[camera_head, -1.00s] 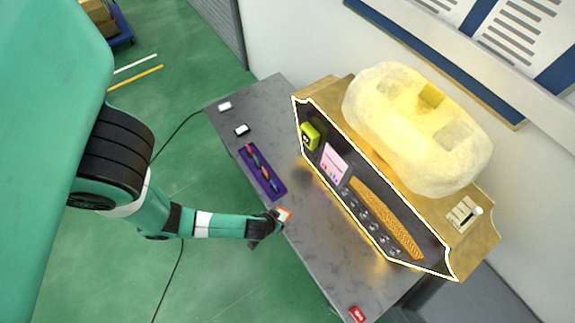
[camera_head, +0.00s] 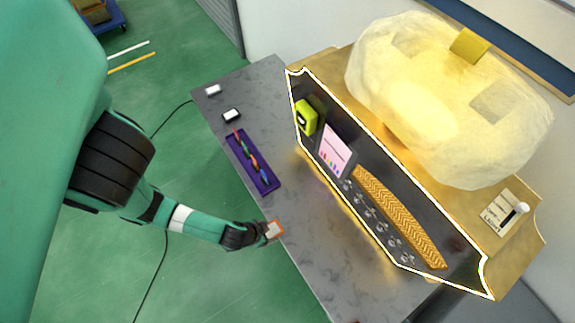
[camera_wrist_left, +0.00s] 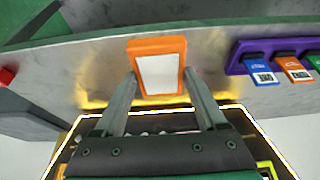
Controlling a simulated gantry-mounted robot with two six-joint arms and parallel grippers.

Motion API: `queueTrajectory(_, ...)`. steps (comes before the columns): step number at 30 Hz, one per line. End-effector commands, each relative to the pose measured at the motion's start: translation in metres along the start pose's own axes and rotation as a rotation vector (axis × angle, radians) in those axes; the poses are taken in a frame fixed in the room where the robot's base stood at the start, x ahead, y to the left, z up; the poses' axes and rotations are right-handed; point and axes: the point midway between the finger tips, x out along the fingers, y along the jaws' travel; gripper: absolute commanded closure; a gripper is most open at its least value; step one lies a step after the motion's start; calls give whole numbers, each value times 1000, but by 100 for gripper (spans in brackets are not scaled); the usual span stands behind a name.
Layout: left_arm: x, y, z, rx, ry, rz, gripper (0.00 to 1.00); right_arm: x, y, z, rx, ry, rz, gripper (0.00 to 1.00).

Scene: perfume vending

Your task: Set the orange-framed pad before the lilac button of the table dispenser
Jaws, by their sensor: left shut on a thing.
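The orange-framed pad (camera_head: 276,229), with a pale face, is held between the fingers of my left gripper (camera_head: 267,233) at the table's left edge. In the left wrist view the pad (camera_wrist_left: 160,74) sits between both fingertips, with the grey table behind it. The table dispenser (camera_head: 440,225) stands to the right, apart from the pad. Its dark, white-edged front carries a row of small round buttons (camera_head: 380,228); I cannot tell which is lilac. My right gripper is not in view.
A purple tray (camera_head: 239,158) with several coloured tags lies on the table beyond the pad. Two small white-topped items, one nearer (camera_head: 232,115) and one farther (camera_head: 213,90), lie near the far end. The table (camera_head: 312,235) between pad and dispenser is clear.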

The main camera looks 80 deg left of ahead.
Motion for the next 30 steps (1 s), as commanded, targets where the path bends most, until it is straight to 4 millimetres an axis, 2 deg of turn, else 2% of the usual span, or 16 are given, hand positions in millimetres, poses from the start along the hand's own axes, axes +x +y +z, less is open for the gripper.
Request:
queueTrajectory(1,13,-2,-2,-15,0,-4,88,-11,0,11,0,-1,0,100)
queueTrajectory(3,20,-6,-9,-15,0,-4,88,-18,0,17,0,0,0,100)
queueTrajectory(11,55,-22,-47,-16,2,-3,88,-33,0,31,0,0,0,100)
queueTrajectory(13,78,-26,-51,-10,0,-3,89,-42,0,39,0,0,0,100)
queueTrajectory(16,101,-31,-58,-6,0,-1,88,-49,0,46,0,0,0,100)
queueTrajectory(19,112,-34,-62,-1,-1,-1,88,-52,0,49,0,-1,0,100)
queueTrajectory(25,118,-35,-65,0,0,0,88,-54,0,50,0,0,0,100)
queueTrajectory(27,130,-37,-67,-1,0,-1,88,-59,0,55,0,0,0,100)
queueTrajectory(30,148,-37,-59,2,-2,0,88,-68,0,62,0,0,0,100)
